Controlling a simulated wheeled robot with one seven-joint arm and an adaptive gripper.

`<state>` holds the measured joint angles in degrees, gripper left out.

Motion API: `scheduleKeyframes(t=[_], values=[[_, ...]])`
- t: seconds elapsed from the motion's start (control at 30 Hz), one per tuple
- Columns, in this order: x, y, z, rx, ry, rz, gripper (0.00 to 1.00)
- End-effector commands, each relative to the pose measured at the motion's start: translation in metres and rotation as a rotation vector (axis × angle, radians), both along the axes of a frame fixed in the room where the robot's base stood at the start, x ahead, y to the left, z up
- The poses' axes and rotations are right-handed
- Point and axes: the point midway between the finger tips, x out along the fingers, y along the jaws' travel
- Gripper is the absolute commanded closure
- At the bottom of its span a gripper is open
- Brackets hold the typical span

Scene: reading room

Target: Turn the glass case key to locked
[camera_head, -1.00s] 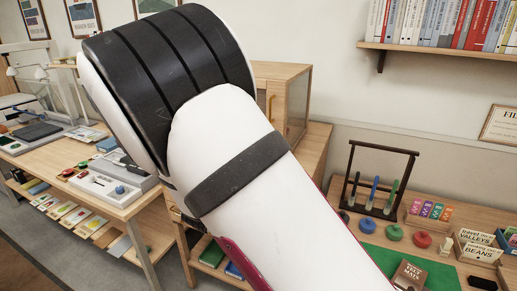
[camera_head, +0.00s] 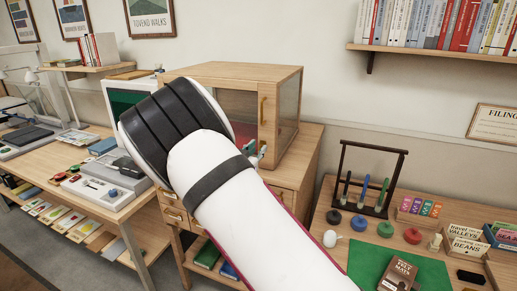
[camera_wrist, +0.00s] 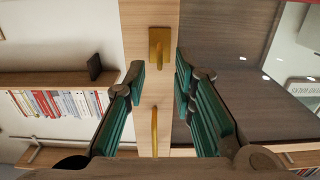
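The glass case (camera_head: 235,72) is a light wooden cabinet with glazed sides, standing on a wooden drawer unit. A brass handle (camera_head: 262,110) shows on its front frame. In the wrist view, a wooden upright (camera_wrist: 150,15) of the case carries a brass plate with a small knob-like part, seemingly the key (camera_wrist: 158,43), and a long brass handle (camera_wrist: 154,130). My gripper (camera_wrist: 160,82) is open and empty, its green-padded fingers on either side of the upright, pointing at it. In the head view my arm hides most of the gripper and the lower case front.
A green mat (camera_head: 425,268) and a dark rack (camera_head: 370,185) with coloured sticks occupy the right table. A left table (camera_head: 125,205) holds trays. A bookshelf (camera_head: 440,50) hangs on the right wall.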

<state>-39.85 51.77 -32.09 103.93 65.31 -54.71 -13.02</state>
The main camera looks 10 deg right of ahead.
Motion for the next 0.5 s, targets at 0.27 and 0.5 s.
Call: scheduleKeyframes(t=[0.27, 0.5], values=[[0.0132, -0.0094, -0.0003, 0.000, 0.001, 0.001, 0.76], [0.0134, -0.0096, -0.0003, 0.000, 0.001, 0.001, 0.78]])
